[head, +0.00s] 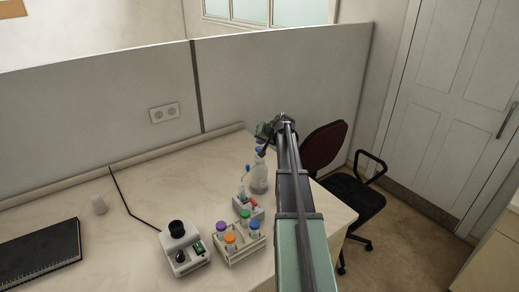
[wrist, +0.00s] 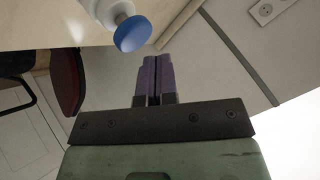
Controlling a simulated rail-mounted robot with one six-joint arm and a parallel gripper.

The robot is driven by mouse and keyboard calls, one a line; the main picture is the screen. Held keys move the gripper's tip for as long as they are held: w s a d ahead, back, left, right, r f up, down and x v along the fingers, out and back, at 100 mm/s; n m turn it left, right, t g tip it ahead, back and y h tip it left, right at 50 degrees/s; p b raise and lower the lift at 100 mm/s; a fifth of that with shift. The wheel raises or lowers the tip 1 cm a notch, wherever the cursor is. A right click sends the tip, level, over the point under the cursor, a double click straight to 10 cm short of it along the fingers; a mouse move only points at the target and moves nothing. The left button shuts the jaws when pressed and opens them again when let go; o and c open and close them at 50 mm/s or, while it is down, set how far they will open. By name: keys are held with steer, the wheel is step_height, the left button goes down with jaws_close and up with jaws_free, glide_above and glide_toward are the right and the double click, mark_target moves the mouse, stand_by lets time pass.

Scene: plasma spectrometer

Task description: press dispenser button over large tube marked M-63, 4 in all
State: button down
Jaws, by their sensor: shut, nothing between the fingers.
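My gripper (wrist: 153,62) is shut and empty, its two purple fingers together in the wrist view. In the head view it is at the far end of my arm, above the back of the table and partly hidden. A whitish bottle (head: 259,180) with a blue top stands on the table below it. In the wrist view a round blue cap (wrist: 132,34) on a white neck is beside the fingertips, apart from them. A rack (head: 243,255) holds several large tubes with purple, blue and orange caps. No M-63 mark is readable, and I cannot tell which part is the dispenser button.
A smaller rack (head: 250,213) with red-capped tubes stands between the bottle and the large rack. A white device with a black knob (head: 183,250) stands left of the racks. A partition (head: 280,85) closes the back.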

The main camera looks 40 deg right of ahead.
steer(key=shift+f+b, duration=0.4)
steer(key=shift+f, duration=0.05)
steer(key=shift+f+b, duration=0.8)
stand_by(0.7)
stand_by(0.3)
steer(key=shift+r+p, duration=1.2)
steer(key=shift+r, duration=0.05)
step_height(320, 180, up, 5)
steer(key=p, duration=0.5)
